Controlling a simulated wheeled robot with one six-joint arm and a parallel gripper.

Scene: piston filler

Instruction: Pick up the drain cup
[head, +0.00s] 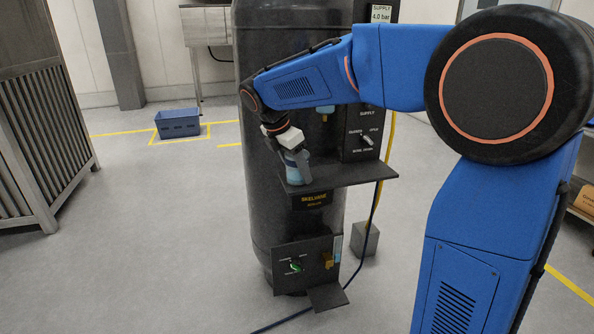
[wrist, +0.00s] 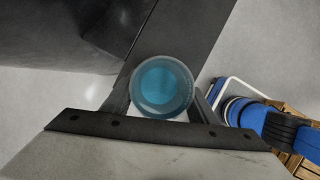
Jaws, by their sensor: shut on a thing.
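The drain cup (wrist: 162,87) is a round, see-through blue-grey cup. In the wrist view I look down into its open top, and its inside looks blue. In the head view the cup (head: 293,172) is upright at the left part of the dark shelf on the tank. My gripper (head: 299,158) comes down on it from above. In the wrist view the two fingers of my gripper (wrist: 160,104) stand on either side of the cup, shut on it. I cannot tell whether the cup's base touches the shelf.
The dark shelf (head: 350,172) juts from the black tank (head: 262,210). A supply panel (head: 366,135) with a lever stands behind the shelf. Below are a lower panel (head: 294,267) with a green lever and a small ledge (head: 327,297). A blue hose crosses the floor. A blue crate (head: 178,123) lies far left.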

